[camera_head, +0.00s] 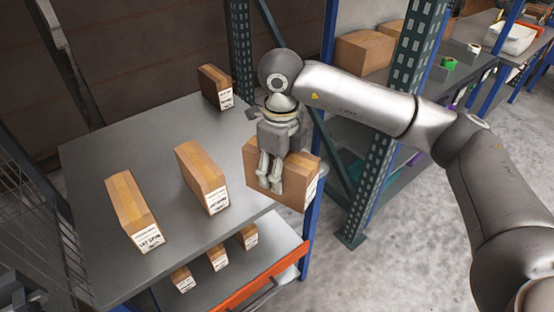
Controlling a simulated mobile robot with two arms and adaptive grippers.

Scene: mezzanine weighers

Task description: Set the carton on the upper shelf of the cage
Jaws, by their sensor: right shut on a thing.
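A brown cardboard carton (301,186) with a white label on its right end is in my right gripper (270,182). The fingers are shut on it and cover part of its near face. The carton overlaps the right edge of the grey upper shelf (110,160) in the picture; I cannot tell whether it touches the shelf. The cage's wire mesh (30,215) stands along the shelf's left side. My left gripper does not show clearly anywhere.
Three cartons stand on the upper shelf: front left (130,205), middle (200,175) and back (214,87). Small cartons (217,257) sit on a lower shelf with an orange front edge (262,277). A rack post (408,70) rises at right. Bare upper shelf lies between the cartons.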

